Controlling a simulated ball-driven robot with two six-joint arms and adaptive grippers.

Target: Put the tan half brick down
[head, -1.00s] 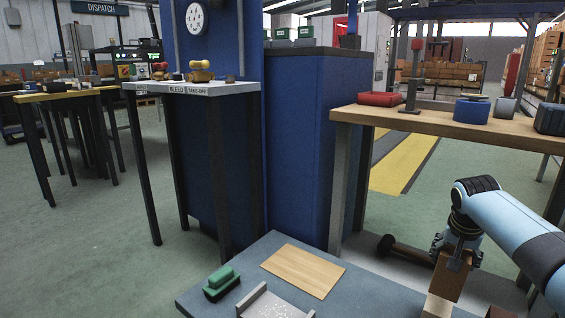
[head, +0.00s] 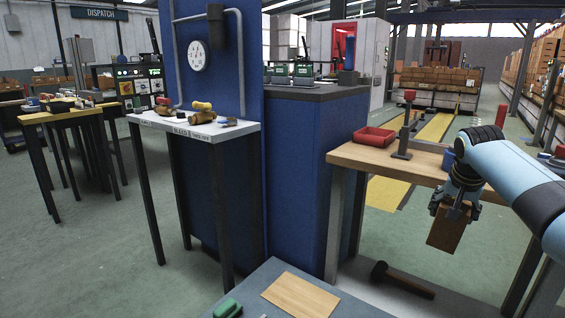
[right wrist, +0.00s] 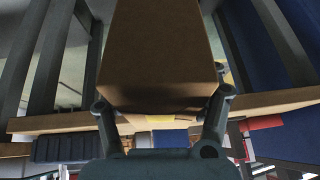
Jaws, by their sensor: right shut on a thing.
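The tan half brick (head: 446,231) hangs tilted from my right gripper (head: 461,205) in the head view, in front of the wooden bench. My right gripper is shut on it. In the right wrist view the brick (right wrist: 158,50) fills the upper middle, between the two fingers of the right gripper (right wrist: 163,112). The brick is in the air; no surface touches it in the head view. My left gripper is out of view.
A wooden bench (head: 385,160) with a red tray (head: 375,136) and a red-topped stand (head: 405,125) is behind the brick. A low grey table (head: 262,280) at the front bears a wooden board (head: 300,294) and a green-handled tool (head: 228,309). A mallet (head: 402,280) lies below the bench.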

